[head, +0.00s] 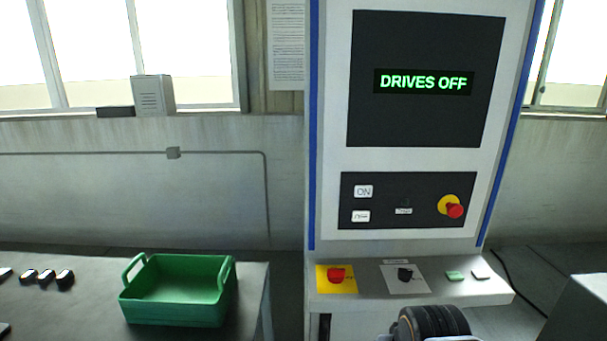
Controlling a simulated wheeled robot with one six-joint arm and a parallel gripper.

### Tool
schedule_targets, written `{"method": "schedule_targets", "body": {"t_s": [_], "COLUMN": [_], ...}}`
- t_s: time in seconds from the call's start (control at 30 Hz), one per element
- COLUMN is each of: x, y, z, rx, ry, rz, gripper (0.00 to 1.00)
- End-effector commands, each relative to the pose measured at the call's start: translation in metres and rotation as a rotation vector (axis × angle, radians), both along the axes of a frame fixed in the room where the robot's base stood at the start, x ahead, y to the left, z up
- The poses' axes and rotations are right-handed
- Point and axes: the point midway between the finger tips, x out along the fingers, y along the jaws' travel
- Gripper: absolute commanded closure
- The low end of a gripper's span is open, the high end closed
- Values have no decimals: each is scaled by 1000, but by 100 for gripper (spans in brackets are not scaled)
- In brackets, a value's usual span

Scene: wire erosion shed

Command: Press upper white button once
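The upper white button (363,191), marked ON, sits at the upper left of the black control panel (405,182) on the machine front. A lower white button (361,216), which seems to read OFF, sits directly below it. The display (423,82) above the panel reads DRIVES OFF in green letters. A dark ribbed round part at the bottom edge, in front of the console shelf, looks like part of my arm. No gripper fingers show, and nothing covers the two white buttons.
A red emergency knob on a yellow ring (452,207) is at the panel's right. The console shelf (368,293) juts out below with a red switch (337,275), a black switch (405,275) and small buttons. A green crate (180,307) stands on the left table.

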Motion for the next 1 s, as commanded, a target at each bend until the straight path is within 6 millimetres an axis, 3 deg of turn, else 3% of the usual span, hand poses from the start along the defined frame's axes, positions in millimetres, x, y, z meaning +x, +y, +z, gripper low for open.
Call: {"method": "schedule_targets", "body": {"t_s": [0.1, 1.0], "x": [0, 0], "y": [0, 0], "z": [0, 0], "rx": [0, 0], "ry": [0, 0], "rz": [0, 0], "gripper": [100, 100]}}
